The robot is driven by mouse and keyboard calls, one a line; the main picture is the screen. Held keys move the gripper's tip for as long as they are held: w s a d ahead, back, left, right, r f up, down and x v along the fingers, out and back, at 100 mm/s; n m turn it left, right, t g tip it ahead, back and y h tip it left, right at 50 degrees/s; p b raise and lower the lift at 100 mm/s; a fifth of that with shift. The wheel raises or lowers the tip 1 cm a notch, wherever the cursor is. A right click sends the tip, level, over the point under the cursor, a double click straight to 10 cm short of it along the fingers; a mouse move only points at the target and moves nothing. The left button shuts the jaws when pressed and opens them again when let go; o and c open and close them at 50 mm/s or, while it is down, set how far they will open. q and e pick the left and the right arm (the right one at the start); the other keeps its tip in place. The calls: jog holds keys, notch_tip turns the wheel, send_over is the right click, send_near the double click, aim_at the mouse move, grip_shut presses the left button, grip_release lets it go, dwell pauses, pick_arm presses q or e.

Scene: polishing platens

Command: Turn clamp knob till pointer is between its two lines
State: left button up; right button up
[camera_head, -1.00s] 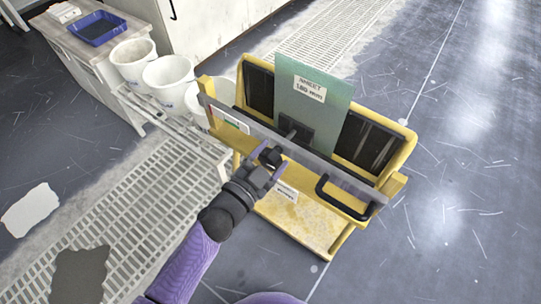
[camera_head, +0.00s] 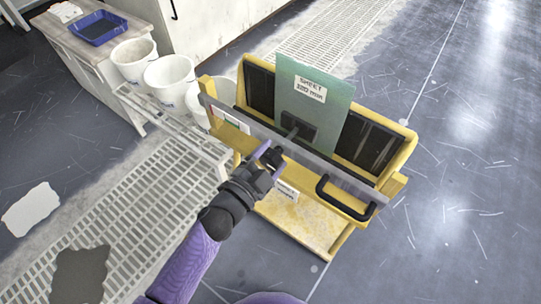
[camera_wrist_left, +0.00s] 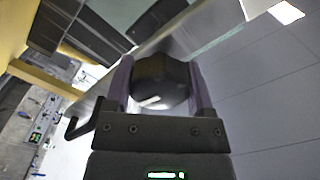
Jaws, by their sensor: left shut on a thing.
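The clamp knob (camera_wrist_left: 160,82) is dark and faceted, with a pale mark on its face in the left wrist view. My left gripper (camera_wrist_left: 160,92) is shut on it, one purple finger on each side. In the head view the left gripper (camera_head: 268,158) is at the front of the yellow stand (camera_head: 206,88), and the fingers mostly hide the knob. The clamp's dark pad (camera_head: 298,127) is against the green sheet (camera_head: 312,108). I cannot make out the pointer or its two lines. My right gripper is not in view.
A grey bar (camera_head: 330,166) crosses the stand's front, with a black handle (camera_head: 343,198) right of my gripper. A blue tray (camera_head: 95,28) lies on a bench. The floor at right is open.

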pick_arm(q)
jog(key=o, duration=1.2)
jog(key=p+v, duration=0.3)
jog(key=v, duration=0.7)
